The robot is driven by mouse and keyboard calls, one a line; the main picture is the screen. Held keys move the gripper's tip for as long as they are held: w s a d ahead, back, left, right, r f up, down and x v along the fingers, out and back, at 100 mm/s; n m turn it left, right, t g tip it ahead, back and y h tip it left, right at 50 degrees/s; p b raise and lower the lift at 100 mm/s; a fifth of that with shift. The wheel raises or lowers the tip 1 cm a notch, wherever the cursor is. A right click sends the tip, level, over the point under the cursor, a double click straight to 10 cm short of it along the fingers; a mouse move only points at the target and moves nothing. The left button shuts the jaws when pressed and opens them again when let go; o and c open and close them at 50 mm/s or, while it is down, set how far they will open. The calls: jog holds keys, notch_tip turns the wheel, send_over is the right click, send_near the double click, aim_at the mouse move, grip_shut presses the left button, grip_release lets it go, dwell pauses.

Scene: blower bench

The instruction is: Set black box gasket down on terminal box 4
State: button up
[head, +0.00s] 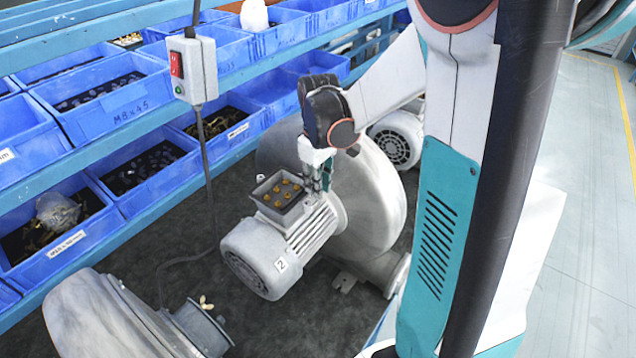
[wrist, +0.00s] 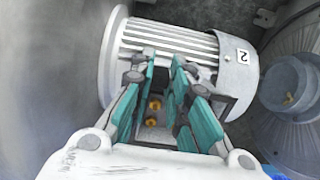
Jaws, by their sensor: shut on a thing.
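My gripper (head: 321,180) is at the right edge of the open terminal box (head: 280,206) on the motor labelled 2. In the wrist view my gripper (wrist: 162,66) has its two teal fingers close together over that box, shut on a thin dark piece. This appears to be the black box gasket (head: 281,192), whose dark frame shows around the brass terminals at the box's top. The fingers hide part of it, and I cannot tell whether it touches the rim. No label 4 is readable, so I cannot identify terminal box 4.
A second blower (head: 110,318) with an open terminal box (head: 203,328) stands at lower left. Another motor (head: 398,138) is behind the large blower housing (head: 375,200). A switch box (head: 192,70) hangs on a cable at left. Blue bins (head: 105,95) line the rack.

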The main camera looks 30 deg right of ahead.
jog(key=shift+f, duration=0.1)
jog(key=o, duration=0.9)
jog(key=shift+c, duration=0.2)
notch_tip(320, 180, up, 12)
jog(key=shift+s, duration=0.1)
